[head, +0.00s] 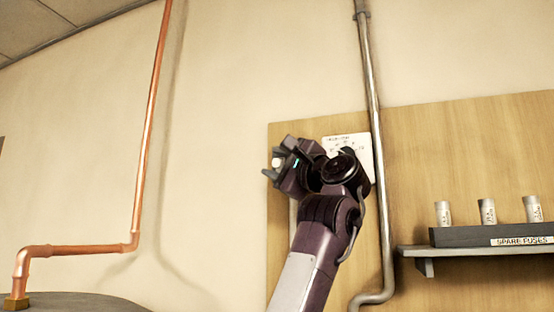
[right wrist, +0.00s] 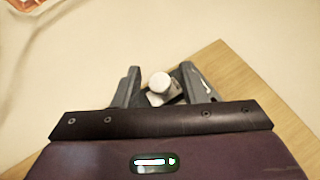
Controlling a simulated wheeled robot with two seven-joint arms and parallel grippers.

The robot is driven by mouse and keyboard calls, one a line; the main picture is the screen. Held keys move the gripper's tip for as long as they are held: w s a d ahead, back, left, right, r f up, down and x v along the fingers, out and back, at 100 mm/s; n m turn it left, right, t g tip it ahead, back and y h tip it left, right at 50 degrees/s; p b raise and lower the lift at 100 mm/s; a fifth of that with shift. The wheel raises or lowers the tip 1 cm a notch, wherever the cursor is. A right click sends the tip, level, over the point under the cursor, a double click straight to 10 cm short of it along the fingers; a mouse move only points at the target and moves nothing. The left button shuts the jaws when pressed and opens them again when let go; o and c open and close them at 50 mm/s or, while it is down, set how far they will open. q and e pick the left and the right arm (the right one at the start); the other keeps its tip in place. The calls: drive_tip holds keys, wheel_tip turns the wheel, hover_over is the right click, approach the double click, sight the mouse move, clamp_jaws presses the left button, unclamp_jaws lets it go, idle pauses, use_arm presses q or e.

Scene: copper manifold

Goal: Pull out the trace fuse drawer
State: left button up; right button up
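My right gripper (head: 275,168) is at the left edge of the wooden board, its fingers pointing left in the head view. A small pale round knob (head: 277,162) shows at its fingertips. In the right wrist view the fingers of the right gripper (right wrist: 160,78) stand apart on either side of the white knob (right wrist: 159,82), with a visible gap at the left finger. Behind the knob is a small grey and white part (right wrist: 172,97), mostly hidden by the gripper. I cannot tell for sure that this is the trace fuse drawer. My left gripper is out of view.
The wooden board (head: 440,150) carries a white printed card (head: 363,146), partly behind my right arm. A grey vertical pipe (head: 371,80) runs close to the arm. A shelf (head: 425,252) at right holds a "SPARE FUSES" rack (head: 460,237). A copper pipe (head: 148,120) stands left.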

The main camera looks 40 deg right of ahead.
clamp_jaws()
drive_tip(key=shift+s+a+f+b, duration=0.15)
drive_tip(key=shift+s+a+b, duration=0.15)
drive_tip(key=shift+a+b, duration=0.2)
drive_tip(key=shift+s+a+f+b, duration=0.1)
drive_tip(key=shift+s+a+b, duration=0.15)
drive_tip(key=shift+a+b, duration=0.25)
drive_tip(key=shift+a, duration=0.4)
drive_tip(key=shift+c, duration=1.2)
unclamp_jaws()
drive_tip(key=shift+o, duration=1.2)
drive_tip(key=shift+s+r, duration=0.1)
drive_tip(key=shift+s+a+r, duration=0.1)
